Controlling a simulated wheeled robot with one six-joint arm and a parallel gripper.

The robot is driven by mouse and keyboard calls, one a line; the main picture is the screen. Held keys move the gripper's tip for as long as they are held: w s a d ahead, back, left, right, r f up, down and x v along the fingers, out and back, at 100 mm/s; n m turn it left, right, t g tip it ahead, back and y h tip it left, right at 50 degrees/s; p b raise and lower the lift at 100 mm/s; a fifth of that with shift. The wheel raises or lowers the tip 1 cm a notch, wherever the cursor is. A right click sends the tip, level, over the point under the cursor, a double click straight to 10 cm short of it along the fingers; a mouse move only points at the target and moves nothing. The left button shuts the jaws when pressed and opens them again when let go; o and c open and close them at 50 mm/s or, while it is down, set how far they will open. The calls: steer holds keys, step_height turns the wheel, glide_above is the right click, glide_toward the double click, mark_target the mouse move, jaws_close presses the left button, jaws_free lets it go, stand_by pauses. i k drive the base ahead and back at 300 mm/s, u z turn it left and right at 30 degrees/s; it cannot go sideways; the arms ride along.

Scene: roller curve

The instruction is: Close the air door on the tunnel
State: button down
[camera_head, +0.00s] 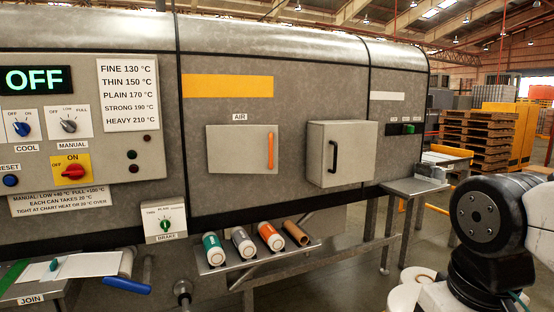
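The air door (235,150) is a flat grey panel on the tunnel's (300,70) front, under a small AIR label (239,117). An upright orange handle (271,150) is near its right edge. The panel looks about level with the tunnel wall; I cannot tell whether it is fully shut or slightly ajar. Part of my own arm shows at the lower right, away from the door. My gripper is not in view, and nothing of mine touches the door.
A grey box-shaped door (342,153) with a black handle juts out right of the air door. Below, a shelf (262,252) holds several rolls. A control panel (80,100) is at left. A side table (415,186) stands at the tunnel's right end.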

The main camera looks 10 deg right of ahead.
mark_target(232, 149)
steer(key=u, duration=0.4)
steer(key=i, duration=1.6)
steer(key=z, duration=0.45)
